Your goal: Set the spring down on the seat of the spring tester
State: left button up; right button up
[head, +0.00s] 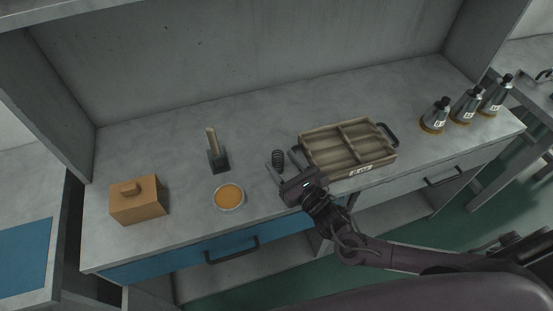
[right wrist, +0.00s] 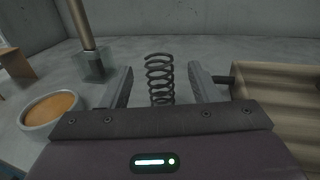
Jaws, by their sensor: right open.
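A dark coil spring (head: 278,160) stands upright on the grey bench, left of the wooden tray. In the right wrist view the spring (right wrist: 159,78) shows between the two fingers, with a gap on each side. My right gripper (head: 281,166) is open and low over the bench, its fingers pointing toward the spring. A dark block with an upright tan post (head: 212,140), which looks like the spring tester, stands to the left of the spring; it also shows in the right wrist view (right wrist: 93,66). I cannot make out its seat clearly. My left gripper is not in view.
A divided wooden tray (head: 306,152) with dark handles stands close to the right of the gripper. A round dish with orange contents (head: 229,197) and an orange-brown box (head: 139,200) are left. Several labelled conical weights (head: 436,117) stand far right. Bench behind the spring is clear.

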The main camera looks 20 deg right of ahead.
aim_at(274, 152)
jog(key=p+x, duration=0.1)
jog(key=x, duration=0.4)
jog(key=shift+r, duration=0.1)
jog(key=c, duration=1.1)
jog(key=shift+r, duration=0.1)
